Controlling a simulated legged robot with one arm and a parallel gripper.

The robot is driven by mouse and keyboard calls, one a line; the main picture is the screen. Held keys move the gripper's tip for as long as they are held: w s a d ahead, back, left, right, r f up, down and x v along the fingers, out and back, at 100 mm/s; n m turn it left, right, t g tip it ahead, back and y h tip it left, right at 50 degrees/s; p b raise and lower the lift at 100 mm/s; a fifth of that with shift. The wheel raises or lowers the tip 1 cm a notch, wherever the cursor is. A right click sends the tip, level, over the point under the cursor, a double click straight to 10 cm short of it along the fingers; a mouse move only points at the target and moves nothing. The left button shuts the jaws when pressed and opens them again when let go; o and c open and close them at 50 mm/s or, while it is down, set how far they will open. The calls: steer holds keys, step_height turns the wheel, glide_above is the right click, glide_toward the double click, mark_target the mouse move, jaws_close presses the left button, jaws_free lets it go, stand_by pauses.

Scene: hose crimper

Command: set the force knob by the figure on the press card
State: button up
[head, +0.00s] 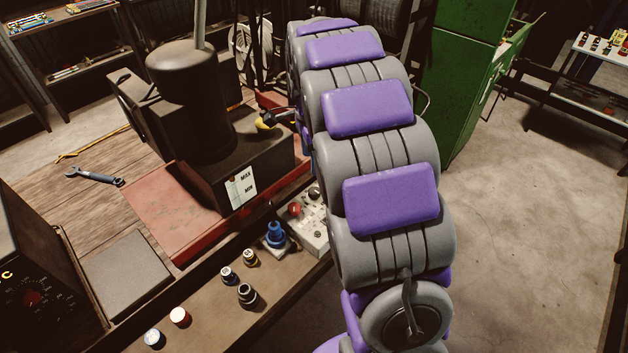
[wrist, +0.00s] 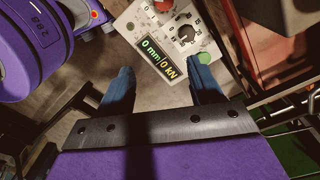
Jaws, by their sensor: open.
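The control box (head: 309,238) lies on the bench front beside my arm in the head view. In the wrist view the pale control box (wrist: 143,27) has a display (wrist: 160,59) reading 0 mm and 0 kN. A dark knob (wrist: 185,32) with scale marks around it sits above the display; its setting is too small to read. A white card (head: 241,187) on the press block seems to read MAX and MIN; I cannot read a figure on it. My gripper (wrist: 163,84) is open and empty, its blue fingers pointing toward the box. My arm hides the gripper in the head view.
A red button (wrist: 163,5) and a green button (wrist: 204,58) are on the box. The dark press (head: 195,100) stands on a red base. A blue fitting (head: 275,235) and several small capped pieces stand left of the box. A green cabinet (head: 455,90) stands behind right.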

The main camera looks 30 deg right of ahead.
mark_target(314, 190)
steer(key=w+d+f+m+p, duration=0.1)
steer(key=w+d+m, duration=0.2)
steer(key=w, duration=0.2)
step_height(314, 190, down, 18)
steer(key=shift+d+r+b, duration=0.1)
steer(key=shift+r+b, duration=0.1)
steer(key=shift+b, duration=1.05)
steer(key=shift+c, duration=0.3)
steer(key=c, duration=1)
